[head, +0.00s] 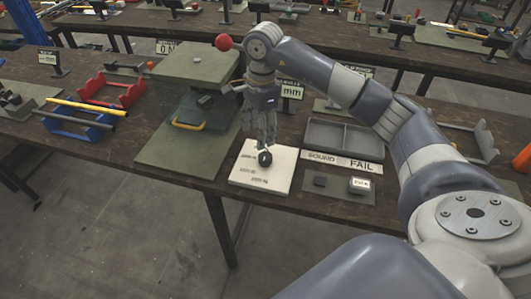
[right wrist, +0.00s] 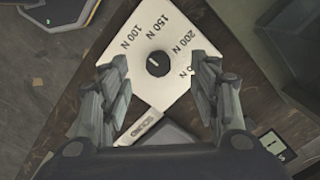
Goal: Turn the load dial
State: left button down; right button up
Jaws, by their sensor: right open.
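The load dial is a round black knob (head: 265,159) on a white square panel (head: 250,177) on the bench. In the right wrist view the knob (right wrist: 159,64) has a short pale pointer line and sits mid-panel. The panel (right wrist: 135,75) carries the marks 100 N, 150 N and 200 N and another partly hidden by a finger. I cannot tell which mark the pointer meets. My right gripper (head: 264,142) is open and points down over the dial. In the right wrist view its fingers lie either side of the knob, apart from it. My left gripper is not in view.
A grey-green press (head: 192,88) with a red ball (head: 223,42) on its lever stands left of the panel. To the right are a grey divided tray (head: 340,139), a SOUND/FAIL strip (head: 343,161) and two small blocks. Blue and red racks (head: 112,92) stand farther left.

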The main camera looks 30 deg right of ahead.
aim_at(265, 156)
jog(key=shift+h, duration=0.4)
jog(key=f, duration=0.3)
jog(key=d+f+p, duration=0.1)
jog(key=f, duration=0.2)
jog(key=d+f+p, duration=0.1)
jog(key=f, duration=0.3)
jog(key=shift+s+f, duration=0.1)
jog(key=shift+s, duration=0.05)
jog(key=c, duration=1.1)
